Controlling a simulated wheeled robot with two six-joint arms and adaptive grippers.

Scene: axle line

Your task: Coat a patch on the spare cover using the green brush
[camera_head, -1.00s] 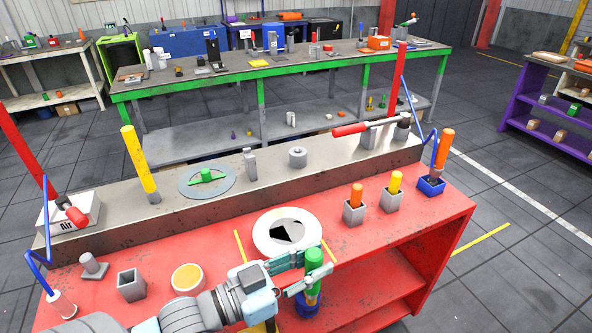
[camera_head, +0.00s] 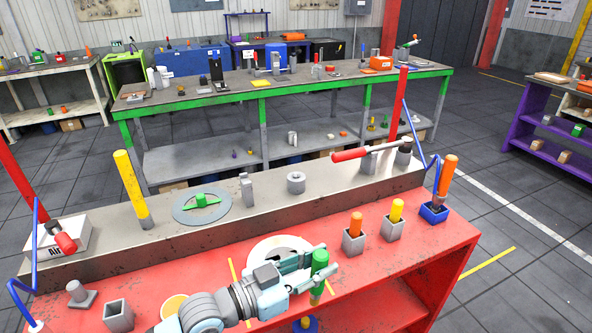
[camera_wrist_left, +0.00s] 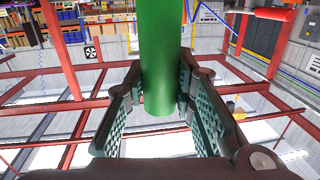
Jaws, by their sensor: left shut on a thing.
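My left gripper (camera_head: 318,266) is shut on the green handle of the brush (camera_head: 320,259), which is upright. The green handle fills the middle of the left wrist view (camera_wrist_left: 160,60), between the two finger pads. The brush's lower end (camera_head: 315,297) shows below the fingers, above a blue holder (camera_head: 307,324) at the bottom edge. A white round cover (camera_head: 268,244) lies flat on the red bench, partly hidden behind my gripper; I cannot tell if it is the spare cover. My right gripper is not in view.
A yellow-filled round pot (camera_head: 174,304) is partly hidden by my left arm. Grey holders with an orange-handled tool (camera_head: 355,224) and a yellow-handled tool (camera_head: 396,210) stand to the right. A raised metal ledge (camera_head: 330,190) runs behind.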

